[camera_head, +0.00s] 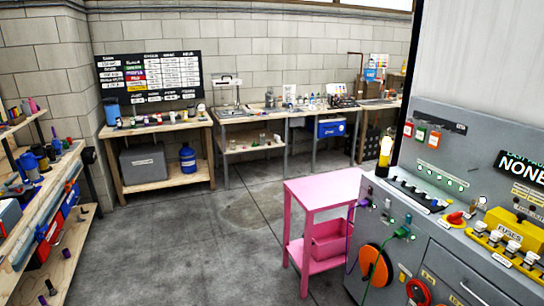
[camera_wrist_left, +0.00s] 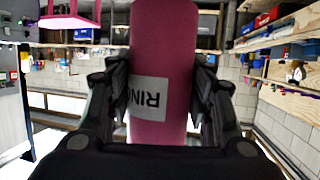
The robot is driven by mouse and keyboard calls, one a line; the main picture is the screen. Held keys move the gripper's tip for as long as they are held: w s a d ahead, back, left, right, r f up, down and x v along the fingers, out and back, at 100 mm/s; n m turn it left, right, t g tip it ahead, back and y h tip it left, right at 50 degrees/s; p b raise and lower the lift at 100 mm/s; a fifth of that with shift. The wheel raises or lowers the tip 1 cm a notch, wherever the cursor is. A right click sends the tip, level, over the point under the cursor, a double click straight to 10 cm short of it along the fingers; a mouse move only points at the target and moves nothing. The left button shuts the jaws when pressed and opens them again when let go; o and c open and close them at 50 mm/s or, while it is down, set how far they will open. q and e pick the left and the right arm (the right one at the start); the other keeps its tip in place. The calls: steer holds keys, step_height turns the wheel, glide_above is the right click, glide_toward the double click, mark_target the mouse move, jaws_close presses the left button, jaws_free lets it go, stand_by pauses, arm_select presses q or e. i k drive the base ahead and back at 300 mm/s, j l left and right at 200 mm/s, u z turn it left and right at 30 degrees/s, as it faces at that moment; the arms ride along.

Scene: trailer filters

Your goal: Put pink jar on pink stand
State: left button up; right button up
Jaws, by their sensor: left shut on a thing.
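The pink jar (camera_wrist_left: 165,45) is a tall pink cylinder with a white label whose letters appear upside down. My left gripper (camera_wrist_left: 155,85) is shut on it, with a dark finger on each side. The wrist picture appears inverted. The pink stand (camera_head: 322,187) is a small pink table with a bare top, a lower shelf and a pink bin (camera_head: 328,238) on that shelf. Part of a pink frame, apparently the stand (camera_wrist_left: 70,22), shows at the upper left of the left wrist view, apart from the jar. Neither gripper shows in the head view.
A grey control cabinet (camera_head: 440,245) stands close to the right of the stand. A wooden shelf unit (camera_head: 50,215) with tools is on the left. Wooden workbenches (camera_head: 163,127) line the back wall. The concrete floor (camera_head: 190,240) left of the stand is clear.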

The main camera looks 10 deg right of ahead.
mark_target(338, 185)
steer(key=i+l+z, duration=0.25)
steer(key=i+z, duration=0.15)
steer(key=i, duration=0.3)
steer(key=i+z, duration=0.35)
steer(key=i, duration=0.4)
steer(key=i+z, duration=0.15)
steer(key=i, duration=0.65)
steer(key=i+j+z, duration=0.15)
steer(key=i, duration=0.65)
steer(key=i+j+z, duration=0.3)
steer(key=i, duration=0.2)
